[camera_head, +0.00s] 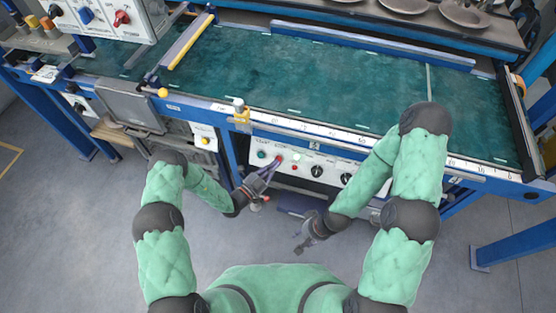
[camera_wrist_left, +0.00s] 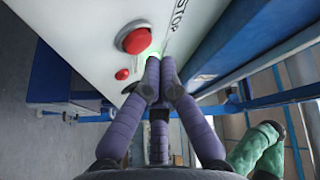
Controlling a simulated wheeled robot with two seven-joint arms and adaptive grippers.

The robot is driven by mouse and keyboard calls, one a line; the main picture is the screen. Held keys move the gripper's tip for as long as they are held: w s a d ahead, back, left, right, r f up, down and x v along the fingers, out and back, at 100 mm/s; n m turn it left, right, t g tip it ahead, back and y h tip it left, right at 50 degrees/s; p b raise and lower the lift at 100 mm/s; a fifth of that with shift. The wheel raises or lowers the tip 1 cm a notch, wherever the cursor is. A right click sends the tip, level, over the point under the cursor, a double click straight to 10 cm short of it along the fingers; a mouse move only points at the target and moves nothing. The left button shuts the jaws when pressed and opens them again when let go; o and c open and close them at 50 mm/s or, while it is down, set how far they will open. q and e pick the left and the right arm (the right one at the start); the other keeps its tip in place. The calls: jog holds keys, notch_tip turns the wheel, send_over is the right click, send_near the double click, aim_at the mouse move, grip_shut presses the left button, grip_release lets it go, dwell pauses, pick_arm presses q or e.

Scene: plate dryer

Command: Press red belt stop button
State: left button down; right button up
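The red stop button (camera_wrist_left: 133,40) is a round mushroom head on the white control panel (camera_wrist_left: 85,22), below printed lettering ending in "STOP" in the left wrist view. In the head view the red button (camera_head: 279,159) shows just beyond my left gripper (camera_head: 273,168). My left gripper (camera_wrist_left: 160,66) has its purple fingers drawn together and empty. Its tips are close to the panel, to the right of and slightly below the button in the wrist view, with a visible gap to it. My right gripper (camera_head: 304,243) hangs lower, away from the panel; its finger opening is unclear.
A small red light (camera_wrist_left: 122,74) sits near the button. Black knobs (camera_head: 317,171) and a green button (camera_head: 262,154) share the panel. The green belt (camera_head: 330,95) and blue frame lie above. A second box (camera_head: 112,18) with a red switch stands back left.

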pick_arm(q)
jog(key=shift+w, duration=0.1)
dwell(0.7)
jog(key=shift+w+d+f+b, duration=0.15)
jog(key=shift+w+f+b, duration=0.05)
jog(key=shift+w+b, duration=0.1)
jog(key=shift+w+d+f+b, duration=0.1)
jog(key=shift+w+f+b, duration=0.1)
jog(key=shift+w+b, duration=0.1)
dwell(0.9)
dwell(0.4)
jog(key=shift+s+a+r+p, duration=0.25)
jog(key=shift+s+r+p, duration=0.2)
jog(key=shift+s+p, duration=0.2)
jog(key=shift+s, duration=0.1)
jog(key=s+r+p, duration=0.1)
jog(key=s, duration=0.1)
jog(key=s+a+r+p, duration=0.1)
jog(key=s+p, duration=0.1)
jog(key=shift+a+r, duration=0.15)
jog(key=shift+r, duration=0.05)
